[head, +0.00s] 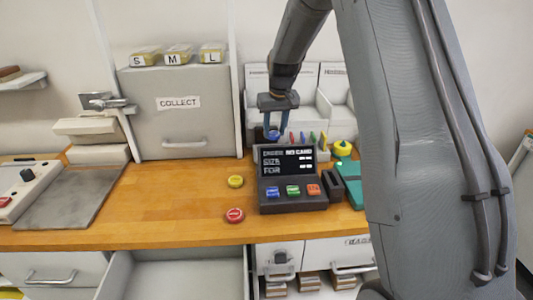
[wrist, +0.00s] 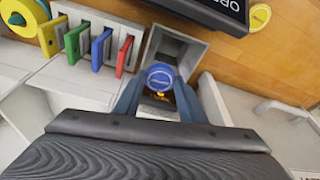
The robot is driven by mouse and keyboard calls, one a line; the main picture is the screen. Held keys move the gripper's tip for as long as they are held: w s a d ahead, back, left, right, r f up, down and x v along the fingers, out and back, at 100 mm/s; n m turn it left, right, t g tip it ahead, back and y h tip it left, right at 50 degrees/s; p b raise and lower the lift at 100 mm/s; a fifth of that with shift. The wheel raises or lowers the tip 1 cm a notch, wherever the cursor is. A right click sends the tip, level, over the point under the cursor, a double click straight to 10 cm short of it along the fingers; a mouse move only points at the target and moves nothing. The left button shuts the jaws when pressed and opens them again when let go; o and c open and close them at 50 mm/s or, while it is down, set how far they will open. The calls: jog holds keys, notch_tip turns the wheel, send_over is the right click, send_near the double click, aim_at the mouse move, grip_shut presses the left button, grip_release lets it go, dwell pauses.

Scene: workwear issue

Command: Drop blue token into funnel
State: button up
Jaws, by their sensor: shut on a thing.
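The blue token (wrist: 160,75) is a round disc held between the two blue-grey fingers of my gripper (wrist: 158,84). In the head view my gripper (head: 276,126) hangs behind the order terminal with the token (head: 273,135) at its fingertips. In the wrist view a grey square-mouthed funnel (wrist: 201,50) opens just beyond the token, which overlaps its near part in the picture. The height gap between token and funnel is hard to tell. In the head view the funnel is mostly hidden behind the terminal.
The terminal (head: 290,160) stands in front of my gripper. Red, green, blue and yellow cards (wrist: 103,46) stand in slots beside the funnel. Yellow (head: 236,182) and red (head: 235,215) tokens lie on the wooden counter (head: 160,205). A drawer (head: 172,275) is open below.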

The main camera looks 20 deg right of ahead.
aim_at(274, 139)
jog(key=shift+a+f+b, duration=0.1)
jog(key=shift+f+b, duration=1.6)
jog(key=shift+f, duration=1.2)
jog(key=o, duration=1.1)
jog(key=shift+b+v, duration=0.95)
jog(key=shift+v, duration=3)
